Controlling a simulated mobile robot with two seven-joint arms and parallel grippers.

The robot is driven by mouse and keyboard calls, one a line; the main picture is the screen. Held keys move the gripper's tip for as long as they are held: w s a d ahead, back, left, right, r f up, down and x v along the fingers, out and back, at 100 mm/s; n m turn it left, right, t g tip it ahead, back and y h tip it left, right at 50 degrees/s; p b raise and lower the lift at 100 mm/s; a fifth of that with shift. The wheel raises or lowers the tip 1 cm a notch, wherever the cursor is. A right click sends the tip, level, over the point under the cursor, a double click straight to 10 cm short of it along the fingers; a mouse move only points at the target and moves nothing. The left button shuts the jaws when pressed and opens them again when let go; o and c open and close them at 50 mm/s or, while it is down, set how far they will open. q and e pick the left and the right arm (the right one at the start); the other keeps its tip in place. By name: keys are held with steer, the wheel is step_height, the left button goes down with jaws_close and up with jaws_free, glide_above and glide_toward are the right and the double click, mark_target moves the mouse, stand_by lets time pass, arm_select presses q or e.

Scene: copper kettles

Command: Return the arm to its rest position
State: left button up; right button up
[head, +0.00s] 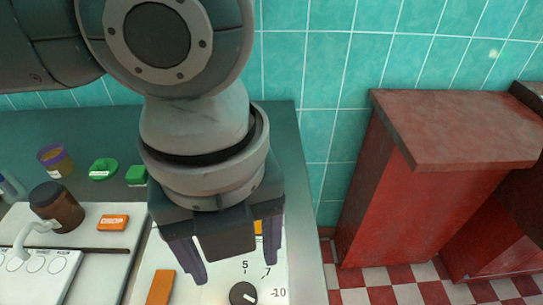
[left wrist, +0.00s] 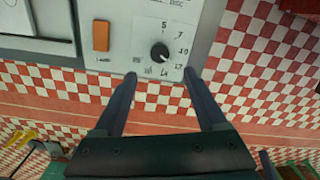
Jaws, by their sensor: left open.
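My left arm comes in from the left in the head view, with its gripper (head: 236,268) pointing down over a white control panel (head: 212,292). The gripper is open, with nothing between its two dark fingers. In the left wrist view the fingertips (left wrist: 160,74) are apart, on either side below a black dial knob (left wrist: 159,53). The knob also shows in the head view (head: 243,293), beneath the gripper. An orange switch (head: 160,288) is left of it and also shows in the left wrist view (left wrist: 101,36). My right gripper is not in view.
A brown jar (head: 57,205), an orange box (head: 113,223), green items (head: 103,168) and a purple-rimmed cup (head: 56,160) are on the left. A red cabinet (head: 420,190) stands at the right beyond a gap. The floor (head: 400,285) is red-and-white checked.

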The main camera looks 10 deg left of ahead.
arm_select(q)
steer(key=shift+r, duration=0.15)
steer(key=shift+s+d, duration=0.1)
steer(key=s+d+r+n+h, duration=0.1)
steer(key=s+d+n+h, duration=0.25)
steer(key=d+n, duration=0.3)
steer(key=s+a+f+n+t+y, duration=0.1)
steer(key=s+a+n+t+y, duration=0.15)
steer(key=a+n, duration=0.7)
steer(key=s+a+f+n+t+y, duration=0.1)
steer(key=s+a+n, duration=0.2)
steer(key=a+n, duration=0.65)
step_height(320, 180, up, 38)
steer(key=d+n+p, duration=0.2)
steer(key=p, duration=3.5)
steer(key=shift+w+p, duration=0.15)
steer(key=shift+p, duration=0.25)
steer(key=shift+d+f, duration=0.1)
